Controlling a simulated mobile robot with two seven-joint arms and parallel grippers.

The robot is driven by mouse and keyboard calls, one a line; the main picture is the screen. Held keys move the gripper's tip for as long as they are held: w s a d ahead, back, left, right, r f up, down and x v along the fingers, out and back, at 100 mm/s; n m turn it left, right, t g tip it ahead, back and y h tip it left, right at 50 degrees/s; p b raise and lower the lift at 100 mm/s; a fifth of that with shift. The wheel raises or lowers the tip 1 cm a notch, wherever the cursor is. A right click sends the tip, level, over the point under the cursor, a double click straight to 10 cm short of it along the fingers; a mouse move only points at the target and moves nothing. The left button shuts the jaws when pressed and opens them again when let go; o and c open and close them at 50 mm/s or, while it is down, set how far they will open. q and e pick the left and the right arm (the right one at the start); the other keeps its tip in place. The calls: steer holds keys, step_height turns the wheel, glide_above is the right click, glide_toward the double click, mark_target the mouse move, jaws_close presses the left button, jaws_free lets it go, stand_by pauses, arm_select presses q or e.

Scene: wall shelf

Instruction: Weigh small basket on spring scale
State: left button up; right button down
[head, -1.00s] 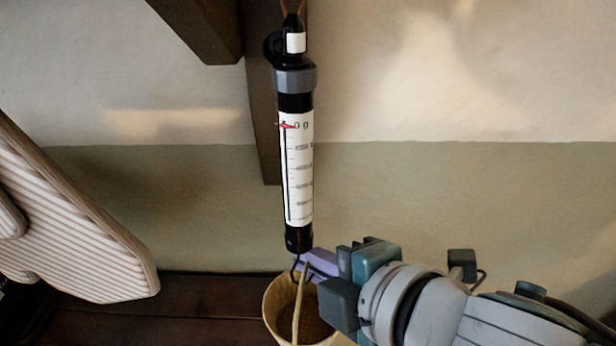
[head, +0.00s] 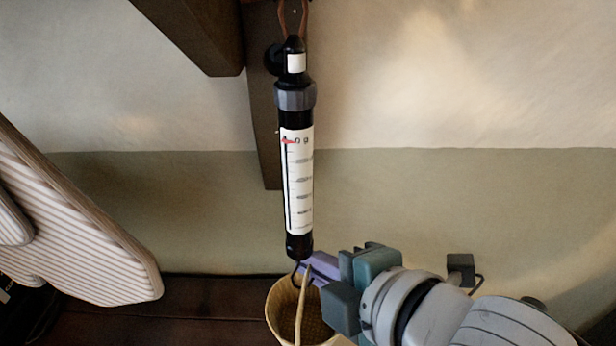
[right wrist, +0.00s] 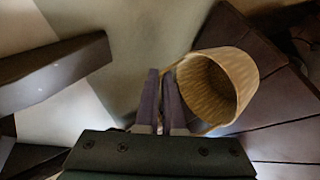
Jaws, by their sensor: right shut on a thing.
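The spring scale (head: 299,180) hangs upright from a leather strap against a dark wooden post. Its red pointer sits at the top of the white printed face, and a dark hook (head: 296,268) shows at its lower end. The small basket (head: 284,305), tan with a thin handle, is just below the hook, partly cut off by the lower edge. My right gripper (head: 308,268) has purple fingers and is shut on the basket's handle beside the hook. I cannot tell whether the handle is on the hook. The right wrist view also shows the basket (right wrist: 220,85) beside the fingers (right wrist: 160,100). My left gripper is not in view.
Striped cream boards (head: 80,220) stand at the left. A dark wooden shelf (head: 190,305) runs along the bottom, and a dark beam (head: 195,35) comes down at the top.

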steer(key=shift+d+r+p, duration=0.4)
steer(key=shift+d+r, duration=0.25)
steer(key=shift+d, duration=0.15)
steer(key=shift+d+p, duration=0.4)
steer(key=shift+d, duration=2.2)
